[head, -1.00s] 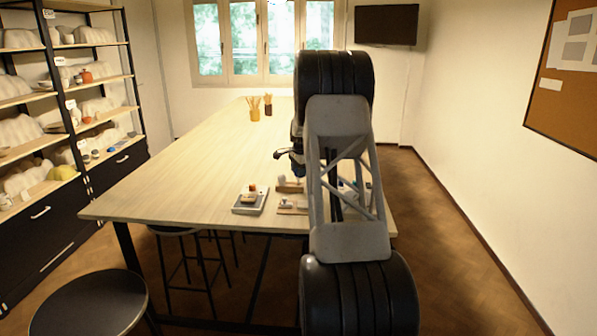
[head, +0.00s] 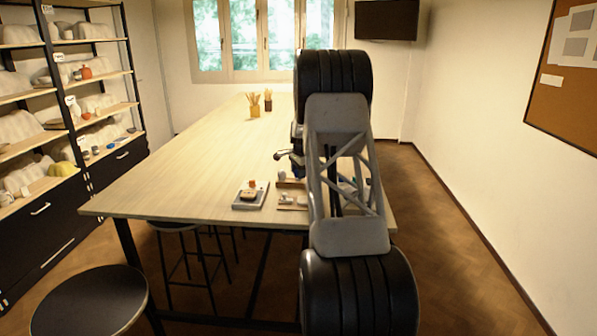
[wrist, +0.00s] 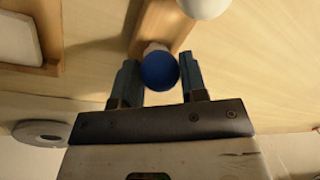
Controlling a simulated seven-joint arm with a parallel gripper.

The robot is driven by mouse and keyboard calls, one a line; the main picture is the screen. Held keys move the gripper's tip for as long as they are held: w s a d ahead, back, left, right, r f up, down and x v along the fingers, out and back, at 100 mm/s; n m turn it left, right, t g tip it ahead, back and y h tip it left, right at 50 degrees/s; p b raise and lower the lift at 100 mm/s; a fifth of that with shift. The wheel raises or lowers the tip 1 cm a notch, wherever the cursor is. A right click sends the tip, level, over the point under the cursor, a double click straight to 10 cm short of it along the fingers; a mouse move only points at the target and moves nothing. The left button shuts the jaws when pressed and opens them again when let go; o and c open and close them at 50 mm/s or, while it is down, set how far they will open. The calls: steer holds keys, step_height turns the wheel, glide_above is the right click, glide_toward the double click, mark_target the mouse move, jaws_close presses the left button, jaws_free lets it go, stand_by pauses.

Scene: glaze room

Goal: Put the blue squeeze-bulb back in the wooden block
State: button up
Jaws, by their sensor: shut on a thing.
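The blue squeeze-bulb (wrist: 159,72) is round and sits between the two fingers of my gripper (wrist: 160,80) in the wrist view. The gripper is shut on it. A bit of its white part shows on the far side, toward the wooden block (wrist: 168,22). The block lies just beyond the bulb, and a white ball (wrist: 205,5) is at its right edge. I cannot tell whether the bulb touches the block. In the head view the block (head: 288,184) shows partly beside my arm, which hides the bulb and most of my gripper.
A wooden tray (wrist: 52,68) with a white piece lies left in the wrist view, and a grey disc (wrist: 42,133) lies below it. In the head view, a grey tray (head: 240,205) stands left of my arm. The table's left side (head: 170,180) is clear.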

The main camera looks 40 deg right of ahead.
steer(key=shift+f, duration=0.15)
stand_by(0.4)
steer(key=o, duration=0.7)
steer(key=shift+r, duration=3)
steer(key=shift+a, duration=0.1)
